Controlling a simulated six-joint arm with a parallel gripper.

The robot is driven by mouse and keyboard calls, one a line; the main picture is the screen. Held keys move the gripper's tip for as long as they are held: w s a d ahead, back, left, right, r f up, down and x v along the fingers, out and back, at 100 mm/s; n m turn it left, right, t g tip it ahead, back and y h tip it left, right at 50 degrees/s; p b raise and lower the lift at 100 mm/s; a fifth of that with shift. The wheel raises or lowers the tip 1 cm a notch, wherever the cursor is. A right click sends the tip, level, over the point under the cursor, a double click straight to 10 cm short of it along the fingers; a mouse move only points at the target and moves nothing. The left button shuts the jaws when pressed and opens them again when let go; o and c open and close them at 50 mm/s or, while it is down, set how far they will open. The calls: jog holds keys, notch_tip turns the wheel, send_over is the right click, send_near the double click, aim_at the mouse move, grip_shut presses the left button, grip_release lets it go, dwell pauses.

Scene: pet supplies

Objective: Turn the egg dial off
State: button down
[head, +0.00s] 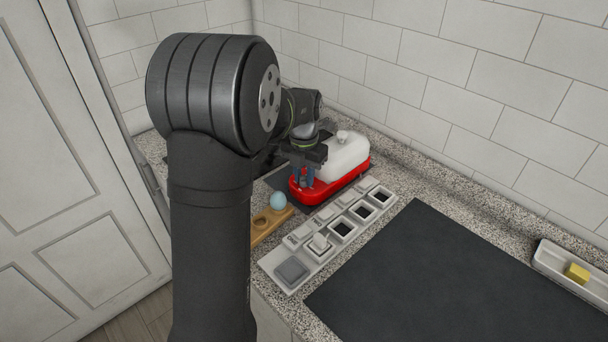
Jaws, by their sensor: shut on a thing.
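A red egg cooker base (345,186) with a white lid (347,154) and a small knob on top stands on the counter near the wall. My gripper (303,181) points down at the near left end of the red base. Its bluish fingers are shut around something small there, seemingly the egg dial. The dial is mostly hidden between the fingers, and its marks and turn angle cannot be read. The gripper also covers part of the white lid's left side.
A pale blue egg (278,201) sits in a wooden rack (271,229) beside the base. A light panel (278,257) with several square wells lies in front. A large dark mat (430,285) is bare. A white tray (545,262) holds a yellow block (577,273).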

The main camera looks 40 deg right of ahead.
aim_at(304, 176)
jog(key=shift+n, duration=0.5)
jog(key=c, duration=1.2)
grip_release()
jog(key=shift+r, duration=0.1)
notch_tip(304, 176, up, 17)
jog(key=shift+r, duration=0.15)
